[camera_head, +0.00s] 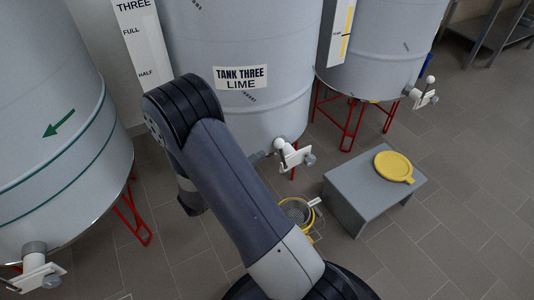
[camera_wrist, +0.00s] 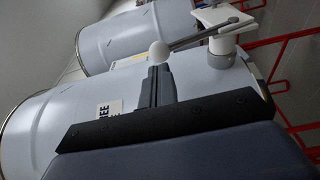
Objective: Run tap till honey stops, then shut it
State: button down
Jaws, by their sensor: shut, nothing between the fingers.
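Tank three (camera_head: 230,100), labelled "TANK THREE LIME", has a white tap (camera_head: 294,158) low on its front. The tap's lever ends in a white ball (camera_head: 280,144). In the wrist view the ball (camera_wrist: 158,52) and grey rod lead to the tap body (camera_wrist: 222,22). My gripper (camera_wrist: 157,70) is shut and empty, its fingertips close to the ball; I cannot tell whether they touch. It is hidden behind my arm in the head view. A yellow-rimmed strainer (camera_head: 298,212) sits low below the tap, partly hidden by my arm. No honey stream can be made out.
A grey stool (camera_head: 350,203) with a yellow lid (camera_head: 393,166) stands right of the strainer. Other tanks with taps stand left (camera_head: 50,120) and right (camera_head: 375,45), on red legs. Tiled floor (camera_head: 460,190) is clear at the right.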

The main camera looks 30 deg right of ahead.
aim_at(278, 143)
jog(key=shift+b+x, duration=0.35)
jog(key=shift+x, duration=1.6)
jog(key=shift+d+r+y+p, duration=0.35)
jog(key=shift+d+r+y, duration=0.05)
jog(key=shift+d+r, duration=0.1)
jog(key=shift+d, duration=0.4)
jog(key=shift+d+y+b, duration=0.3)
jog(key=shift+d+b, duration=0.05)
jog(key=shift+d, duration=0.05)
jog(key=shift+d+r, duration=0.25)
